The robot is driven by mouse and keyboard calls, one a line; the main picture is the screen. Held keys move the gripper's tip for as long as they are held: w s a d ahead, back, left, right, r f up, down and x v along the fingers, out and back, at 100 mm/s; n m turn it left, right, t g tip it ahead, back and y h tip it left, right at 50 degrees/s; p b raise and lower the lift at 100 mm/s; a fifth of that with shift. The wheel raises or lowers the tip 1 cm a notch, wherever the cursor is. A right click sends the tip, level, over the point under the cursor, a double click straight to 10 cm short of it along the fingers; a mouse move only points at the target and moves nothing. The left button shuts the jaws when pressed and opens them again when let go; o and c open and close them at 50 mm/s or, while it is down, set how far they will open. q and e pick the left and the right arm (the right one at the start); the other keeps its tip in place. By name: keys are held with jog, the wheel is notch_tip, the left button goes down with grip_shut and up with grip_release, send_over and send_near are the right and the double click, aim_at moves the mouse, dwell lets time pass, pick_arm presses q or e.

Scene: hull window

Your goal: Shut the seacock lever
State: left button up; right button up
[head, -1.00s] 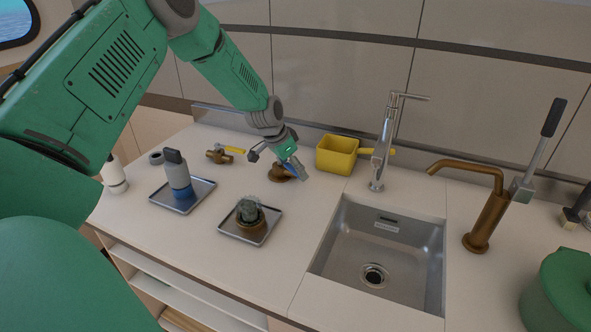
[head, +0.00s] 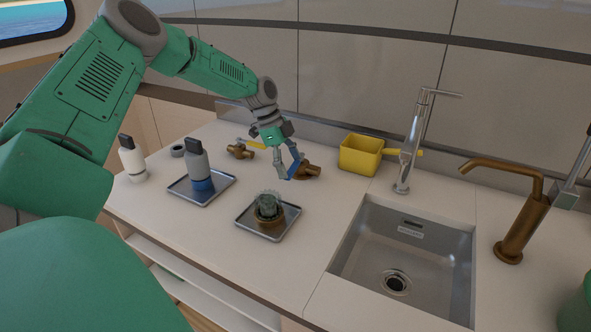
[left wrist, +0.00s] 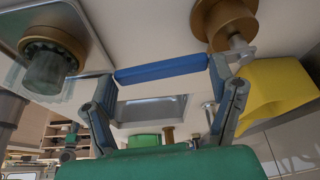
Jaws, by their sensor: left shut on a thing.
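A bronze valve (head: 308,170) stands near the back of the counter with a blue lever (head: 294,170). In the left wrist view the blue lever (left wrist: 161,69) lies crosswise between the two fingers, and the bronze valve (left wrist: 222,18) shows at upper right. The fingers partly hide the lever in the head view. My right gripper is not in view.
A tray (head: 246,226) with a bronze-based strainer (head: 268,208) stands in front of my gripper. Another tray (head: 228,181) holds a blue-based bottle (head: 199,170). A yellow scoop (head: 360,155), faucet (head: 407,150) and sink (head: 425,250) are to the right.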

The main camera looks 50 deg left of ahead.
pick_arm(q)
jog(key=shift+s+a+f+m+g+b, duration=0.45)
jog(key=shift+a+m, duration=0.1)
jog(key=shift+m, duration=0.25)
jog(key=shift+r, duration=0.1)
jog(key=o, duration=1.5)
jog(key=shift+o, duration=1.2)
jog(key=shift+w, duration=0.1)
jog(key=shift+w+a, duration=0.1)
jog(key=shift+w, duration=0.05)
jog(key=shift+w+r, duration=0.1)
jog(key=shift+r, duration=0.05)
